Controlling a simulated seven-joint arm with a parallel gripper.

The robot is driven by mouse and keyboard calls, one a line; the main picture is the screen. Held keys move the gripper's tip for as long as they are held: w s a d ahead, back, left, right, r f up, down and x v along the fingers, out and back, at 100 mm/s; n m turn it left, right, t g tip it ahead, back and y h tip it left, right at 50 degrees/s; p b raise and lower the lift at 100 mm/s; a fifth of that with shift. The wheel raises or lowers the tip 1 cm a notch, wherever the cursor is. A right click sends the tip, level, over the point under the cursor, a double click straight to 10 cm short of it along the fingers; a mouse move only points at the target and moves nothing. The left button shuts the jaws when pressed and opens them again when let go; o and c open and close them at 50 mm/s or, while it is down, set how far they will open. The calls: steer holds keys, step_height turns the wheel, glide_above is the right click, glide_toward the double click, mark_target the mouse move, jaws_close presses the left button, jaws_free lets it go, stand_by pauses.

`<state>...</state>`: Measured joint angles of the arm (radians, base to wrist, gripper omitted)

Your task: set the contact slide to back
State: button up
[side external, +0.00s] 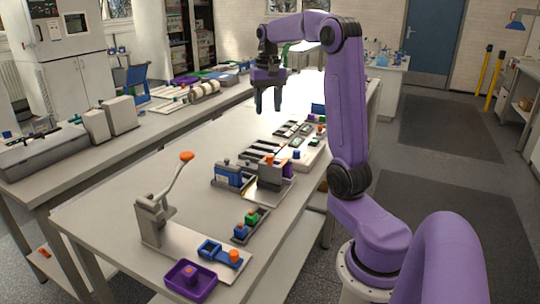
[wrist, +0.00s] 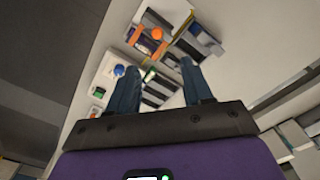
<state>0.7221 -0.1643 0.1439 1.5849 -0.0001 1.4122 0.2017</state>
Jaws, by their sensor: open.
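The brown block with an orange knob (side external: 270,172) stands on a metal plate in the middle of the bench, beside a blue-and-grey block (side external: 228,175); it looks like the contact slide, but I cannot be sure. An orange knob (wrist: 157,33) also shows near the top of the wrist view, beyond the fingertips. My gripper (side external: 266,108) hangs in the air above the bench, fingers pointing down. In the wrist view its two fingers (wrist: 158,70) are apart with nothing held between them. It is clear of the block. The slide's exact position cannot be told.
Nearer stand a lever with an orange end (side external: 187,156), green and blue parts (side external: 245,223), a blue fixture (side external: 215,250) and a purple tray (side external: 190,281). The bench's left part is clear.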

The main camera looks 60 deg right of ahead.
glide_toward(270, 156)
step_height(270, 156, down, 10)
steer(key=shift+d+r, duration=0.1)
steer(key=shift+r, duration=0.15)
stand_by(0.4)
jaws_close()
